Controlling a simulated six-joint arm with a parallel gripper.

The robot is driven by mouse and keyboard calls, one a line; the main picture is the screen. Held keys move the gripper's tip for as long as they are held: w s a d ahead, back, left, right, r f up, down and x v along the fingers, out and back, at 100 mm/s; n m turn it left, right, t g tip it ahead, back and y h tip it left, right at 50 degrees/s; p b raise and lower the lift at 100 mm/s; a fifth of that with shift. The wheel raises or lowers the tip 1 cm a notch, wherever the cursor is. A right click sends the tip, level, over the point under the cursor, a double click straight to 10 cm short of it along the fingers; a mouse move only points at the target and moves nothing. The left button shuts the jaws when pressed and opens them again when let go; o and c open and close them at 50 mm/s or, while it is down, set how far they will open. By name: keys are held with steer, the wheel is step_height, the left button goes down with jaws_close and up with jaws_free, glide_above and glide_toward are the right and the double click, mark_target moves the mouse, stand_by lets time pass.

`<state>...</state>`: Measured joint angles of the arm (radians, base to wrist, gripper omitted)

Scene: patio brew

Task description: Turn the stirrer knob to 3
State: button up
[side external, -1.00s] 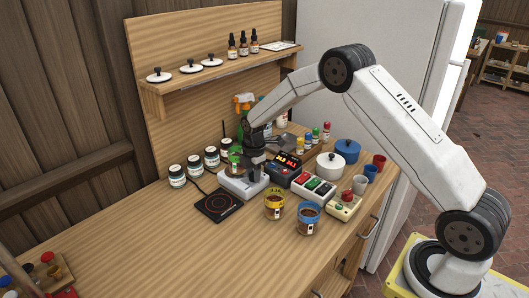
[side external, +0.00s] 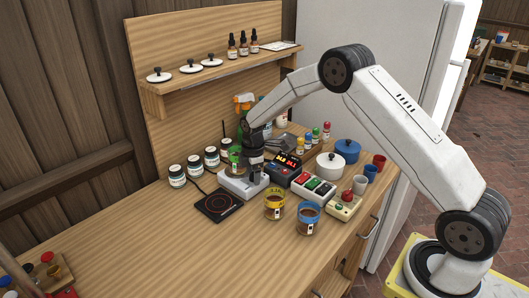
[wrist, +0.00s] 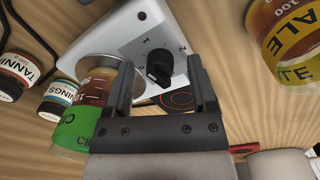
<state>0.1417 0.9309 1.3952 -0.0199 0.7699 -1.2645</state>
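The stirrer (wrist: 105,45) is a white box with a round metal plate and a black knob (wrist: 158,70) on its printed face. The dial marks 1 and 2 are faintly readable; the exact pointer setting is hard to tell. My gripper (wrist: 160,82) is open, with one finger on each side of the knob and gaps visible between. I cannot tell how far above the face the fingertips are. A green-labelled jar of amber liquid (wrist: 92,105) stands on the plate, close beside the left finger. In the side view the stirrer (side external: 236,187) is partly hidden by my gripper (side external: 255,180).
A black hotplate (side external: 218,206) lies in front of the stirrer. Yellow (side external: 274,206) and blue-banded (side external: 309,218) jars stand at the front. A display box (side external: 284,170) and a switch box (side external: 314,189) are to the right.

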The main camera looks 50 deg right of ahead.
steer(key=shift+r, duration=0.1)
steer(key=shift+s+a+r, duration=0.1)
steer(key=shift+s+r, duration=0.05)
steer(key=shift+r, duration=3.65)
